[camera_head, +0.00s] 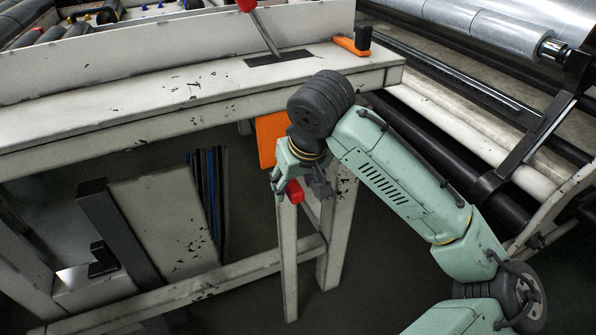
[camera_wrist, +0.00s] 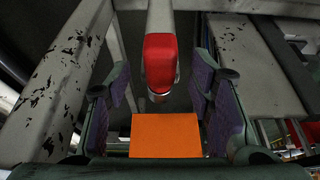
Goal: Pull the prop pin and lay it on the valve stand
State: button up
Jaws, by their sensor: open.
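A red block-shaped grip (camera_head: 293,190), which may be the prop pin's handle, shows at my gripper below the bench. In the wrist view the red grip (camera_wrist: 160,60) lies between and ahead of the two fingers, with clear gaps on both sides. My gripper (camera_head: 298,187) is open around its line; its fingers also show in the wrist view (camera_wrist: 162,88). An orange plate (camera_head: 269,138) hangs under the bench edge, and an orange face (camera_wrist: 165,135) shows low between the fingers. The pin's shaft is not clearly visible. I cannot tell which thing is the valve stand.
The worn white bench (camera_head: 130,97) spans above my gripper, with its leg (camera_head: 287,260) close by. A red-knobbed lever (camera_head: 265,32) and an orange-and-black piece (camera_head: 352,45) are on top. Film rollers (camera_head: 480,25) stand at right. A leaning panel (camera_head: 165,225) is at lower left.

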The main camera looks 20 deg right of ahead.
jog(key=shift+w+f, duration=0.2)
jog(key=shift+f, duration=0.25)
grip_shut()
dwell(0.8)
